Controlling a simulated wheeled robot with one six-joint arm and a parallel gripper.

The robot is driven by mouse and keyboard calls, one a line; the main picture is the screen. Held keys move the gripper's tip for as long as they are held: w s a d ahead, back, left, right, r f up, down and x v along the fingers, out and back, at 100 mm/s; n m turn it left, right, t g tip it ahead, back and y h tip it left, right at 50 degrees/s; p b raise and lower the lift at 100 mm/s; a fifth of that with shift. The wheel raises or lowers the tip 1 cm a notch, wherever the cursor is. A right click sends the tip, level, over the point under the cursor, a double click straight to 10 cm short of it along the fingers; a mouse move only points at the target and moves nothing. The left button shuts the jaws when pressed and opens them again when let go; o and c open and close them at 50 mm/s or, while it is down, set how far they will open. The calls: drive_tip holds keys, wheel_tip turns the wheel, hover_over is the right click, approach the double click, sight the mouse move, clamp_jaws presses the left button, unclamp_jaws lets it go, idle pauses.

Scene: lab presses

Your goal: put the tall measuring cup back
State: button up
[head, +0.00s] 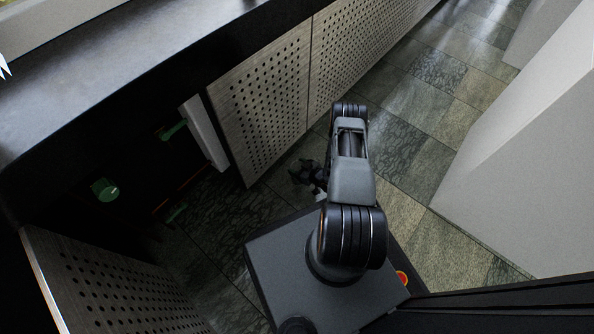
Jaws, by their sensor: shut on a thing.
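My gripper (308,174) is small and dark in the head view, partly hidden behind my own arm, to the left of it and low over the tiled floor. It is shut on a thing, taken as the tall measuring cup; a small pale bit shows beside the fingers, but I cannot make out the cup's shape. The open dark cabinet (70,150) lies to the left of my gripper, apart from it. Inside are a round green object (105,190) and other green pieces (172,130), too dim to name.
A perforated cabinet door (110,290) stands open at the lower left. Perforated panels (265,95) run along the counter (110,70). A pale block (530,150) stands at the right. Tiled floor (400,110) between them is clear.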

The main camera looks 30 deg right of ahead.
drive_tip(key=shift+f, duration=0.7)
drive_tip(key=shift+f, duration=0.15)
drive_tip(key=o, duration=1.3)
drive_tip(key=shift+c, duration=0.2)
